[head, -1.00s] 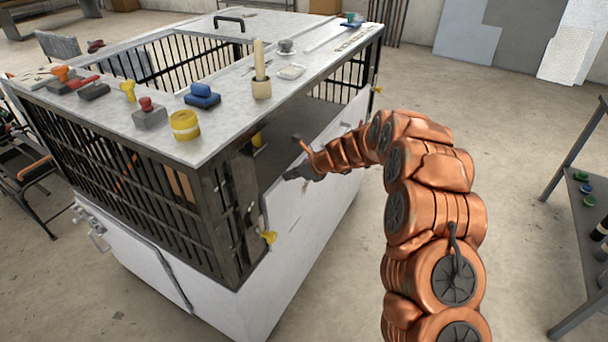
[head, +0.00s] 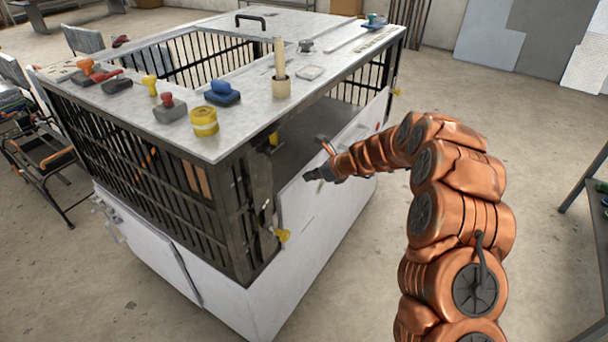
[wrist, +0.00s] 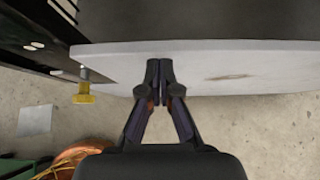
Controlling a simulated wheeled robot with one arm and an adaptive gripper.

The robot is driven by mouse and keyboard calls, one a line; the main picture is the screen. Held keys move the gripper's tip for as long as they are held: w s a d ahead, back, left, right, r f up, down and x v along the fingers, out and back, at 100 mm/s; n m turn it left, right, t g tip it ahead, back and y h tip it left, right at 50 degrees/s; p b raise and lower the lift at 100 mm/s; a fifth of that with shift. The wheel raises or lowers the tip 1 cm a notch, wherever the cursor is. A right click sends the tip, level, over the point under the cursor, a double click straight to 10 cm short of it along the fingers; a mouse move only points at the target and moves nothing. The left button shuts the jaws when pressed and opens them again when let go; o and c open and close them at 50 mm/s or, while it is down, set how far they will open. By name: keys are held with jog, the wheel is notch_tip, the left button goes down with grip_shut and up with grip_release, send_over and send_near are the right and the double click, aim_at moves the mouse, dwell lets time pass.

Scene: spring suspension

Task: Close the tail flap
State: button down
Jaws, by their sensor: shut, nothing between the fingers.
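The tail flap (head: 325,220) is the pale grey panel on the right-hand side of the barred crate (head: 150,180). It stands nearly upright, with the dark interior showing above its top edge. How far it leans out is hard to tell. Yellow knobs show near its front end (head: 283,236) and far end (head: 397,92). My gripper (head: 308,178) is shut and empty at the flap's top edge. In the wrist view the closed fingertips (wrist: 159,62) overlap the flap's edge (wrist: 230,65); whether they touch it is unclear. A yellow knob (wrist: 84,92) is to their left.
The crate's top (head: 215,130) carries stamps, a blue block (head: 222,92), a yellow tape roll (head: 204,121) and a wooden pestle in a cup (head: 280,85). A rack (head: 590,190) stands at the right edge. The floor (head: 540,130) right of the crate is clear.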

jog(key=s+d+r+b, duration=0.1)
jog(key=d+r, duration=0.1)
jog(key=r, duration=0.3)
jog(key=s+d+r+b, duration=0.1)
jog(key=s+d+r, duration=0.1)
jog(key=r, duration=0.3)
jog(key=s+a+r+n+g, duration=0.25)
jog(key=s+n, duration=0.45)
jog(key=s, duration=0.5)
jog(key=s+d+n+g+h, duration=0.1)
jog(key=s+d+n, duration=0.4)
jog(key=s, duration=0.8)
jog(key=s+d+n+g+h, duration=0.2)
jog(key=s+d+n+h, duration=0.2)
jog(key=s, duration=0.9)
jog(key=s+d+n+g+h, duration=0.1)
jog(key=s+d+n+h, duration=0.2)
jog(key=s, duration=1)
jog(key=d+n, duration=0.3)
jog(key=n, duration=0.2)
jog(key=shift+s+d+f, duration=0.25)
jog(key=shift+s, duration=0.1)
jog(key=shift+g, duration=0.25)
